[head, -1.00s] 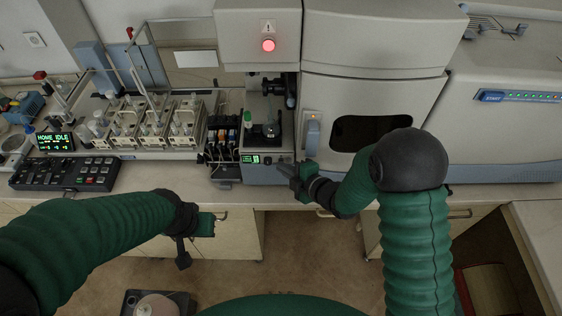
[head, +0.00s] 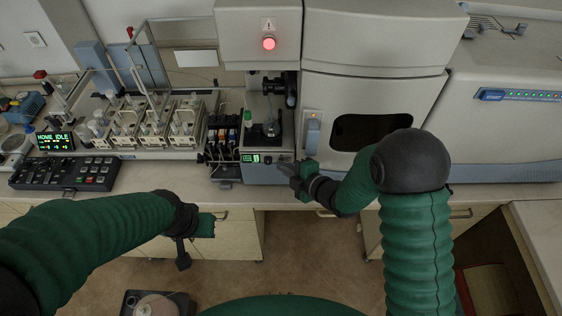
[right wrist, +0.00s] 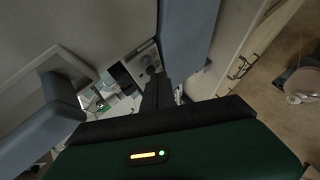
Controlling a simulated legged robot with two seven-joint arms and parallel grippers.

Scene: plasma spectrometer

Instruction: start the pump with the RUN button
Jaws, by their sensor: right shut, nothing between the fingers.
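The pump unit (head: 222,142), with several dark cassettes and coloured tubes, sits on the bench at mid-left of the head view. Beside it on the right, a low front panel (head: 266,170) carries a small green display (head: 250,158) and small dark controls. The RUN lettering is too small to read. My right gripper (head: 284,168) is shut and empty, its tips close to the right end of that panel; contact cannot be told. In the right wrist view its fingers (right wrist: 157,92) point toward a grey panel with a dark knob (right wrist: 149,63). My left gripper (head: 196,240) hangs before the bench front, its jaws unclear.
A large spectrometer cabinet (head: 375,90) with a dark window stands right of the panel, with a blue-grey handle (head: 313,138) near my right gripper. A red lamp (head: 269,43) is lit above. A black keypad (head: 65,174) and a sampler rack (head: 150,125) stand at left.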

